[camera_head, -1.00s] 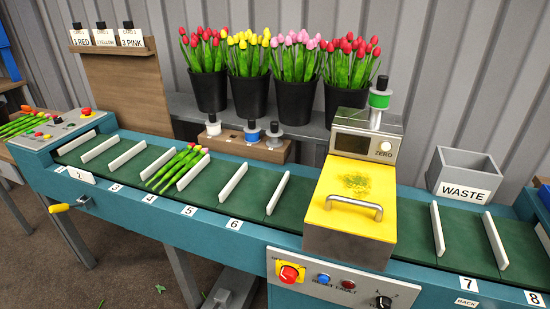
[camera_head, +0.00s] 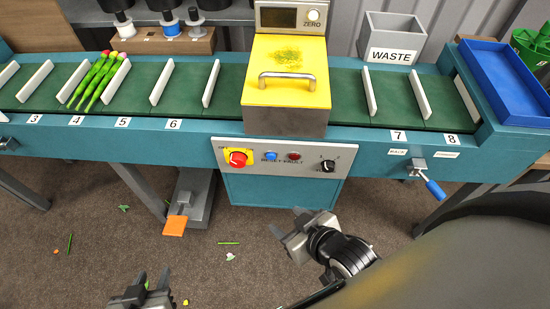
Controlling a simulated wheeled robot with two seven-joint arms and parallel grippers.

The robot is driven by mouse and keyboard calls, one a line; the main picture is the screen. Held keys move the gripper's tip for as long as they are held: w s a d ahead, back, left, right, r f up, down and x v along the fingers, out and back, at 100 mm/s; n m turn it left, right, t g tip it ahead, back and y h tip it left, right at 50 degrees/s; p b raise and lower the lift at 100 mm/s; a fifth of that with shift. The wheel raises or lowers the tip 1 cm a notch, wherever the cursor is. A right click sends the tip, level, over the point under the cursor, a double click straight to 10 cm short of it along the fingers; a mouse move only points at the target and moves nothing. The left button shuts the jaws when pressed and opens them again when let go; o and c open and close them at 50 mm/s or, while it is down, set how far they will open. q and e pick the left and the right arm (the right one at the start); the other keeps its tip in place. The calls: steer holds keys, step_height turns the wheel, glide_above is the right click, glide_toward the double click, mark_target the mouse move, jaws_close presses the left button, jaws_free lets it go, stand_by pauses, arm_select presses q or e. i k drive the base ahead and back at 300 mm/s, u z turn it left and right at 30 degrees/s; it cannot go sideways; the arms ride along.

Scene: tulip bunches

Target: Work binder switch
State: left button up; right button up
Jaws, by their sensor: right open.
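The binder's control panel (camera_head: 285,162) is on the conveyor front below the yellow-topped machine (camera_head: 290,85). It carries a red knob on a yellow plate (camera_head: 237,158), a blue button (camera_head: 270,156), a red fault lamp or button (camera_head: 294,156) and a black rotary switch (camera_head: 327,166). I cannot read the switch's setting marks. My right gripper (camera_head: 285,220) is open and empty, below the panel and apart from it. My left gripper (camera_head: 150,279) is at the bottom edge, partly cut off, its fingers apart and empty.
A tulip bunch (camera_head: 97,82) lies on the green belt near label 4, among white dividers. A waste bin (camera_head: 394,40) and a blue tray (camera_head: 505,80) are to the right. A blue-handled crank (camera_head: 432,185) sticks out at front right. An orange pedal (camera_head: 175,226) stands below.

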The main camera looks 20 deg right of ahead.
mark_target(238, 160)
steer(key=u, duration=1.3)
steer(key=k, duration=0.8)
steer(key=z, duration=1.65)
steer(key=i, duration=0.5)
steer(key=u, duration=0.05)
